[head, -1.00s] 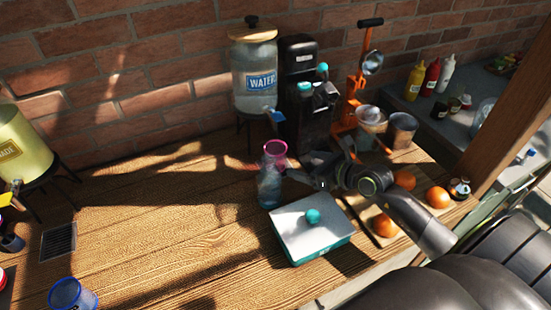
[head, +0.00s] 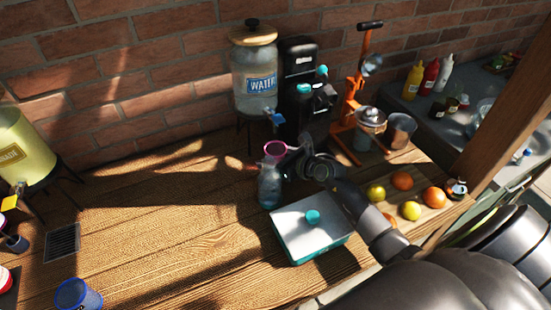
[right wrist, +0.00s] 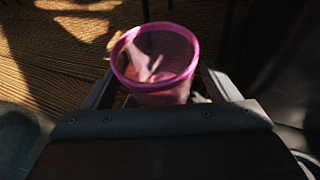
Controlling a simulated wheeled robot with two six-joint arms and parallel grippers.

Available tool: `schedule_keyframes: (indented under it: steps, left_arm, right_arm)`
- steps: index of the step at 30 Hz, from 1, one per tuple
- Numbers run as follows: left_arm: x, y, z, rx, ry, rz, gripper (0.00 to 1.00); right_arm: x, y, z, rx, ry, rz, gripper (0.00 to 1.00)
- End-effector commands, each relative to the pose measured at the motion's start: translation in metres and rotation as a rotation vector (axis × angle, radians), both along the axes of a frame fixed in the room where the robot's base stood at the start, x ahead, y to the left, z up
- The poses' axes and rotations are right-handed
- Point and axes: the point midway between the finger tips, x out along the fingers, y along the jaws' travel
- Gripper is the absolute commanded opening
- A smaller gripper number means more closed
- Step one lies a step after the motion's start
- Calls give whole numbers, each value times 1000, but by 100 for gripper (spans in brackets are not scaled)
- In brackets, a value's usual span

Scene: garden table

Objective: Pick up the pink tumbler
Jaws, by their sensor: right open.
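The pink tumbler (head: 275,150) stands upright at the right-centre of the wooden table, its pink rim showing just above a bluish clear tumbler (head: 269,188). It seems stacked in or on that one; the exact contact is unclear. My right gripper (head: 288,160) is at the pink tumbler's right side, with its jaws open. In the right wrist view the pink tumbler (right wrist: 160,68) fills the space between the two open fingers, its open mouth facing the camera. Its lower part is hidden by the gripper body. My left gripper is in neither view.
A teal-sided box with a pale lid (head: 310,228) stands close in front. The water dispenser (head: 254,75), black machine (head: 300,70) and orange press (head: 352,115) stand behind. Fruit lies on a board (head: 437,208) to the right. A blue cup (head: 78,295) is front left; the table's middle is free.

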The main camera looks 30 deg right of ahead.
Motion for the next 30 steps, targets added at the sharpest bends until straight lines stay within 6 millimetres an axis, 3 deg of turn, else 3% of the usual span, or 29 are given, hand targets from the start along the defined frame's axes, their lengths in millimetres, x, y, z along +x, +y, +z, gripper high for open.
schedule_keyframes:
  steps: [10,23,30]
  left_arm:
    - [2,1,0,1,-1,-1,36]
    - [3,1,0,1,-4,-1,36]
    - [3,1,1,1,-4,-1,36]
  right_arm:
    - [6,2,-3,1,0,0,81]
    - [6,2,-3,0,0,0,28]
    - [5,2,-2,0,0,0,28]
